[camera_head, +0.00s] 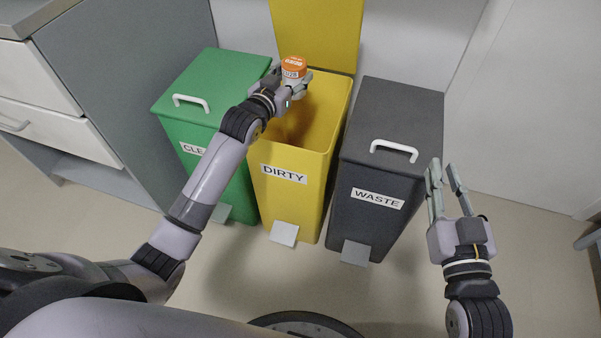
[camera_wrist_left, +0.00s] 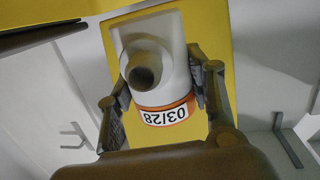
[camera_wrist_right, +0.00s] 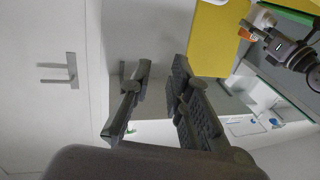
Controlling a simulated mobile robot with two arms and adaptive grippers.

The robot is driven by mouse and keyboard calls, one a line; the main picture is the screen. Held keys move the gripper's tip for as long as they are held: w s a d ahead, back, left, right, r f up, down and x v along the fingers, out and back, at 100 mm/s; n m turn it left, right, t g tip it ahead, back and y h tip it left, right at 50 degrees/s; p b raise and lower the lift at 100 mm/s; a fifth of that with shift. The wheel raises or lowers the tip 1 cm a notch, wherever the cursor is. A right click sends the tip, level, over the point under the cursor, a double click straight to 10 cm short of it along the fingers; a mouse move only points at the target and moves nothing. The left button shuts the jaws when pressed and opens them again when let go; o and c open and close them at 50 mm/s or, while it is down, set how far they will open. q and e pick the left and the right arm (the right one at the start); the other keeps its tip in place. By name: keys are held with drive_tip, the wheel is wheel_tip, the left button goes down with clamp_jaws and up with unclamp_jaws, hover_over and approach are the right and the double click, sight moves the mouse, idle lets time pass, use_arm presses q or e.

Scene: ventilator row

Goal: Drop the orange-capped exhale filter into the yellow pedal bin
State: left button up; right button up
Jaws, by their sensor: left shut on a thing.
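The orange-capped exhale filter (camera_head: 293,68) is held over the opening of the yellow pedal bin (camera_head: 335,125), towards its back left. The bin is marked DIRTY and its lid (camera_head: 318,30) stands open. My left gripper (camera_head: 289,88) is shut on the filter. In the left wrist view the filter's white body and port (camera_wrist_left: 145,62) show between the fingers, with an orange band and a label reading 03/28. My right gripper (camera_head: 445,170) is open and empty, to the right of the bins; its parted fingers show in the right wrist view (camera_wrist_right: 155,90).
A green bin (camera_head: 200,95) stands left of the yellow one and a dark grey WASTE bin (camera_head: 400,110) stands right, both with lids closed. A grey drawer cabinet (camera_head: 120,80) is at the left. The floor in front is clear.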

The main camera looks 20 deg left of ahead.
use_arm(q)
drive_tip(key=shift+f+b, duration=0.45)
use_arm(e)
drive_tip(key=shift+s+a+r+t+y, duration=0.2)
drive_tip(key=shift+r+t, duration=0.35)
drive_tip(key=shift+r, duration=0.45)
drive_tip(key=shift+s+r+t+y, duration=0.1)
drive_tip(key=shift+r+t+y, duration=0.25)
drive_tip(key=shift+r+t, duration=0.45)
drive_tip(key=shift+s+a+r+t+y, duration=0.15)
drive_tip(key=shift+r+t+y, duration=0.15)
drive_tip(key=shift+r, duration=0.85)
use_arm(q)
drive_tip(key=o, duration=1.2)
drive_tip(key=shift+f, duration=0.1)
use_arm(e)
drive_tip(key=shift+h, duration=0.25)
use_arm(q)
drive_tip(key=shift+o, duration=0.2)
wheel_tip(320, 180, up, 10)
